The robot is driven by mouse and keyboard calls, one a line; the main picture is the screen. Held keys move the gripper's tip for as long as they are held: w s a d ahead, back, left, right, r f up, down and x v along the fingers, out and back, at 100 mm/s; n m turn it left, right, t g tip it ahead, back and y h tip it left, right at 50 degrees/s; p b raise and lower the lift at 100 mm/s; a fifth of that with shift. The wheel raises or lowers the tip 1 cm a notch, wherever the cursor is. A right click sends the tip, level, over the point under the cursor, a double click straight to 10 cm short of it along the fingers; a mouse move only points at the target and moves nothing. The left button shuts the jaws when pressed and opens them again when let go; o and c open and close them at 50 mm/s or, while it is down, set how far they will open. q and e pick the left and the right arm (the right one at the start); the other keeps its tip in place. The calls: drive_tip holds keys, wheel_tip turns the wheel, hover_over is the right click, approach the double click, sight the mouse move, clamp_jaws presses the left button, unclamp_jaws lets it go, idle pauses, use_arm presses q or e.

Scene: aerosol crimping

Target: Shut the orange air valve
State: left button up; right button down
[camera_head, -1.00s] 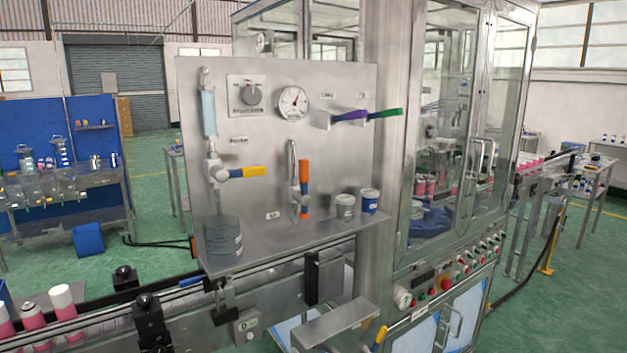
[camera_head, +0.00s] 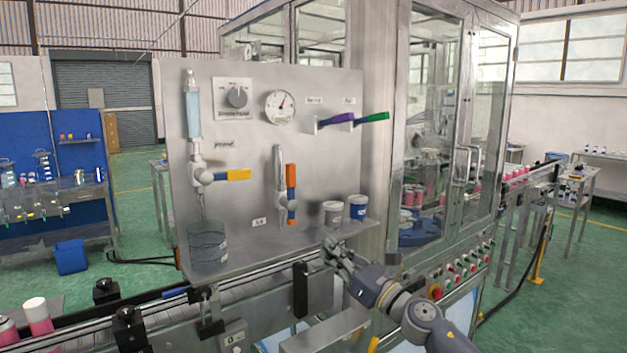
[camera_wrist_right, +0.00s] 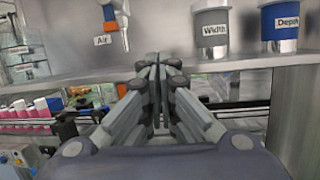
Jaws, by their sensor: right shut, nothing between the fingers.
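The orange air valve handle (camera_head: 291,193) stands vertical on the steel panel, in line with its pipe, above a label that reads "Air" in the right wrist view. The lower part of the valve also shows at the top of the right wrist view (camera_wrist_right: 109,13). My right gripper (camera_head: 333,246) is shut and empty at the front edge of the panel's shelf, below and to the right of the valve and apart from it. Its closed fingers also show in the right wrist view (camera_wrist_right: 154,68). My left gripper is not in view.
A yellow-handled valve (camera_head: 238,174) is left of the orange one. Purple (camera_head: 335,119) and green (camera_head: 372,117) handles stick out at upper right. A grey "Width" pot (camera_head: 333,214) and a blue-and-white pot (camera_head: 358,208) stand on the shelf (camera_head: 270,246) near my gripper.

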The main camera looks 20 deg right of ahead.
sight(288, 186)
wheel_tip(288, 186, up, 10)
drive_tip(key=s+a+n+g+y, duration=0.2)
drive_tip(key=s+n+y, duration=0.1)
drive_tip(key=n, duration=0.7)
drive_tip(key=s+d+r+n+g+h, duration=0.1)
drive_tip(key=d+r+n+g+h, duration=0.1)
drive_tip(key=d+r+n, duration=0.7)
drive_tip(key=w+a+f+n+p, duration=0.1)
drive_tip(key=w+a+p, duration=0.6)
drive_tip(key=a, duration=0.3)
drive_tip(key=shift+a+f+p, duration=0.25)
drive_tip(key=shift+f+p, duration=0.05)
drive_tip(key=shift+s+a+r+n+b, duration=0.1)
drive_tip(key=shift+a+r+n+b, duration=0.15)
drive_tip(key=shift+n+b, duration=0.3)
